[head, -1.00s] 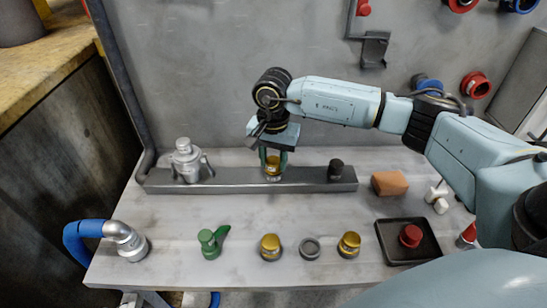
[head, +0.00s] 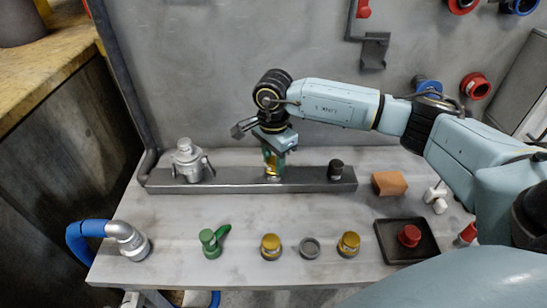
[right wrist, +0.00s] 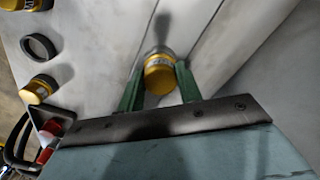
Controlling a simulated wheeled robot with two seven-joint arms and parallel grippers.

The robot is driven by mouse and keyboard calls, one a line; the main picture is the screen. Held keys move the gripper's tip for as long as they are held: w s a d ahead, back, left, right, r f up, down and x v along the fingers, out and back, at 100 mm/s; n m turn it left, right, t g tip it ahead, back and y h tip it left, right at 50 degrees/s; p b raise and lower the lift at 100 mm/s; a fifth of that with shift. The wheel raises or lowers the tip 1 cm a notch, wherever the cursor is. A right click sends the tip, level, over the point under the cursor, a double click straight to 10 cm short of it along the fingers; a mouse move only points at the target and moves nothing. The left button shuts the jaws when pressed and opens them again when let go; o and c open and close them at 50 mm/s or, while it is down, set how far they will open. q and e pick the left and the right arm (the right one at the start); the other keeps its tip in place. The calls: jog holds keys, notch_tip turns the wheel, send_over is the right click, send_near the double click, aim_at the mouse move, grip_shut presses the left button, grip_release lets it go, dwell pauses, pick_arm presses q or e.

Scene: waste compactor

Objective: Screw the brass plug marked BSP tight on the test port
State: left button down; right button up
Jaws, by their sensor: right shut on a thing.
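My right gripper (head: 274,170) reaches down from above to the grey bar and is shut on a brass plug (right wrist: 160,76). In the right wrist view the plug sits between the green fingers, with a pale printed band whose marking I cannot read. The plug is at the test port near the middle of the bar (head: 310,181); the fingers largely hide the port, and I cannot tell how far the thread is in. Two more brass plugs, one left (head: 271,246) and one right (head: 348,244), stand on the bench front. My left gripper is not in view.
A dark ring (head: 309,248) lies between the loose plugs. A green valve handle (head: 211,242) and a blue hose (head: 90,230) are to the left. A silver fitting (head: 187,162) and a black cap (head: 336,169) stand on the bar. A black tray (head: 392,250) holds a red cap.

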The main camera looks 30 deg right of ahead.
jog(key=o, duration=1.1)
jog(key=shift+c, duration=0.4)
